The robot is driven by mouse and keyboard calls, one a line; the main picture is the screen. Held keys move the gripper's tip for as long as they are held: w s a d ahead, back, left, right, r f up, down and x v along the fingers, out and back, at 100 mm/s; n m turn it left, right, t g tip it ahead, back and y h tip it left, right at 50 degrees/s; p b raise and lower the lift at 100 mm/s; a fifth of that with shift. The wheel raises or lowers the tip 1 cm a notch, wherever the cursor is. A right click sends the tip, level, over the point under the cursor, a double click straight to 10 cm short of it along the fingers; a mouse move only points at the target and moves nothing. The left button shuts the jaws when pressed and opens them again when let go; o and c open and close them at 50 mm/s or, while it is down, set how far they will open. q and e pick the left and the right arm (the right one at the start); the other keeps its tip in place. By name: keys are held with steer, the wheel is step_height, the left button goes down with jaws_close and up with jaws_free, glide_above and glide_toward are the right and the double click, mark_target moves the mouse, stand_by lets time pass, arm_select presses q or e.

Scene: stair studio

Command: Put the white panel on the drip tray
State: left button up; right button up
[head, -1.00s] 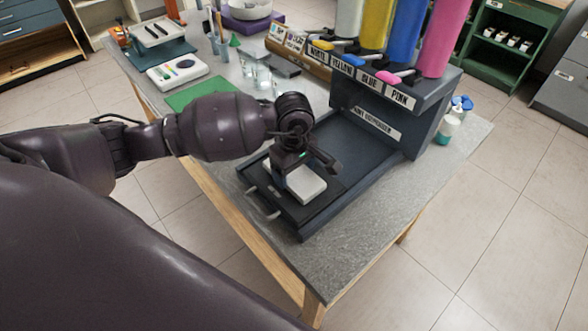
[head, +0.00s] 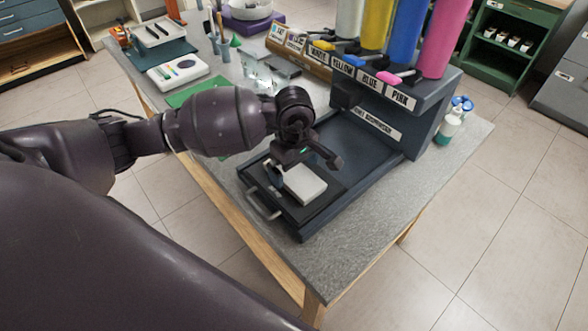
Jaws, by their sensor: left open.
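The white panel (head: 306,184) lies flat on the dark drip tray (head: 312,212), at the front of the paint dispenser. My left gripper (head: 306,168) is just above the panel's back edge. Its jaws are open, with one finger at the panel's left and the other toward its upper right. A small gap seems to show between the fingers and the panel. The arm hides part of the tray's left side. My right gripper is not in view.
The dispenser (head: 418,107) stands behind the tray with labelled paint tubes above it. A metal handle (head: 262,207) sticks out at the tray's front left. A green mat (head: 196,92) and glasses lie to the left. Bottles (head: 452,122) stand at the right. The table's front right is clear.

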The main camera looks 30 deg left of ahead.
mark_target(294, 173)
arm_select(q)
step_height(294, 173, up, 11)
steer(key=shift+f, duration=0.15)
stand_by(0.4)
